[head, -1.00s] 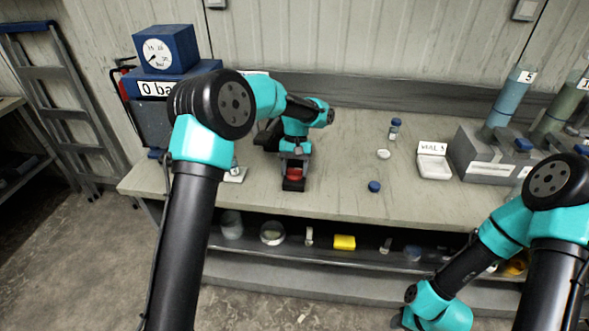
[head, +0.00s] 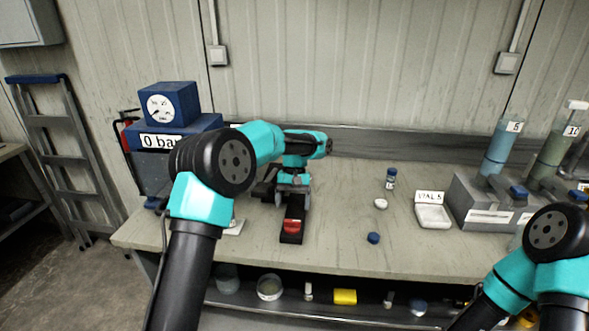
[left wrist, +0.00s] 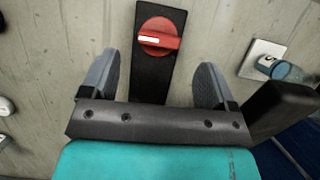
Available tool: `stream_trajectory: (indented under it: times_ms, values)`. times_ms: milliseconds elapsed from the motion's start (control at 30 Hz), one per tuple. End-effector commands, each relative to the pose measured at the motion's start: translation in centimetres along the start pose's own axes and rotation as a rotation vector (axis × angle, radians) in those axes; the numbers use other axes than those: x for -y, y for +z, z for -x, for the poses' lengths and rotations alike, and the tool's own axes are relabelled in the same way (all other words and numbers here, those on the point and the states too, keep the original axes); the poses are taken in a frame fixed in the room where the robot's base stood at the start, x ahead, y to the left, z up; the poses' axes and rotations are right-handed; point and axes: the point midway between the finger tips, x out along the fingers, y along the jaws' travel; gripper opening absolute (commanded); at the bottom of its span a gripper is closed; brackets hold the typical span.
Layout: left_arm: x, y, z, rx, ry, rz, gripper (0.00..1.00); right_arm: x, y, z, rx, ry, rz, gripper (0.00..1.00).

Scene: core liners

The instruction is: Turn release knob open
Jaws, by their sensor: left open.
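The release knob (head: 292,226) is a red round knob on a black base plate (head: 290,238) on the bench. In the left wrist view the red knob (left wrist: 159,37) has a white mark on it, pointing left. My left gripper (head: 293,197) is just behind the knob in the head view, above the black base. In the left wrist view my left gripper (left wrist: 157,75) is open, with one finger on each side of the base, and the knob lies beyond the fingertips. Nothing is between the fingers except the base below. My right gripper is not in view.
A blue gauge box (head: 168,104) and a "0 bar" display stand at the left. A capped vial (head: 391,178), white cap (head: 381,203), blue cap (head: 373,238) and labelled white tray (head: 433,217) lie right. A grey rack (head: 490,205) holds tubes. The bench between is mostly clear.

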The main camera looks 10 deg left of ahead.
Motion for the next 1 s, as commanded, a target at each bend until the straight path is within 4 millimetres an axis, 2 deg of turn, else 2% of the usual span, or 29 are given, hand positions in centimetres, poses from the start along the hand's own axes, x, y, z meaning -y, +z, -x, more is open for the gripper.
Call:
stream_trajectory:
  times_ms: [133,500,733,1000]
  values:
    - [-0.1,-0.1,2.9,-0.003,0.002,0.001,0.81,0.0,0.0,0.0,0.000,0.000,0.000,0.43]
    - [-0.1,0.0,8.5,-0.002,0.001,0.000,0.81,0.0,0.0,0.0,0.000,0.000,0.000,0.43]
    - [-0.1,-0.1,10.6,-0.001,0.001,0.000,0.81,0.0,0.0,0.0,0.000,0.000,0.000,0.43]
    - [0.0,0.0,11.2,0.000,0.000,0.000,0.81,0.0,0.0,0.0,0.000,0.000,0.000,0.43]
